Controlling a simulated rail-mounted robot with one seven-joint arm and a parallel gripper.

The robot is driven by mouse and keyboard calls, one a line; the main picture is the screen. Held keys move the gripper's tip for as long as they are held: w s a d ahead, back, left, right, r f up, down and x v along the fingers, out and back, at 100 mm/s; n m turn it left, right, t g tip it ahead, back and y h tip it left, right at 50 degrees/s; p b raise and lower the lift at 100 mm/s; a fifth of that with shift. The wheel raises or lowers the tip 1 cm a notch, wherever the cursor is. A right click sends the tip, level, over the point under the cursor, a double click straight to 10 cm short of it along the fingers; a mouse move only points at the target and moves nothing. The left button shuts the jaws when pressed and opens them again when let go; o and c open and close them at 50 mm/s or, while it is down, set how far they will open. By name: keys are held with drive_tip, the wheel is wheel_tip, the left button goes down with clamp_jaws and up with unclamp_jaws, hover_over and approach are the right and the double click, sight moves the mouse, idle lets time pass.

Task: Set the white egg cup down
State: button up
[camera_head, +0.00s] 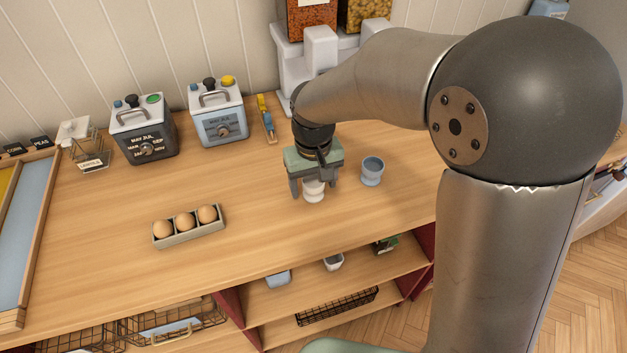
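The white egg cup (314,192) is upright below my gripper, over the wooden counter (245,255). My gripper (314,185) points down with one finger to each side of the cup, and its body hides the cup's upper part. I cannot tell whether the fingers touch the cup. I also cannot tell whether its foot rests on the wood or is just above it.
A blue egg cup (372,171) stands close to the right of my gripper. An egg tray (190,235) with three eggs sits front left. Open counter lies between tray and gripper.

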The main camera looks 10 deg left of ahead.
sight(314, 186)
wheel_tip(314, 186, up, 12)
drive_tip(key=shift+r, duration=0.2)
idle(0.4)
drive_tip(key=s+d+f+m, duration=0.3)
drive_tip(key=s+d, duration=0.4)
drive_tip(key=d, duration=0.5)
drive_tip(key=s+d+f+m, duration=0.3)
drive_tip(key=s+d, duration=0.5)
drive_tip(key=d, duration=0.4)
drive_tip(key=shift+d+f, duration=0.25)
drive_tip(key=shift+f, duration=0.55)
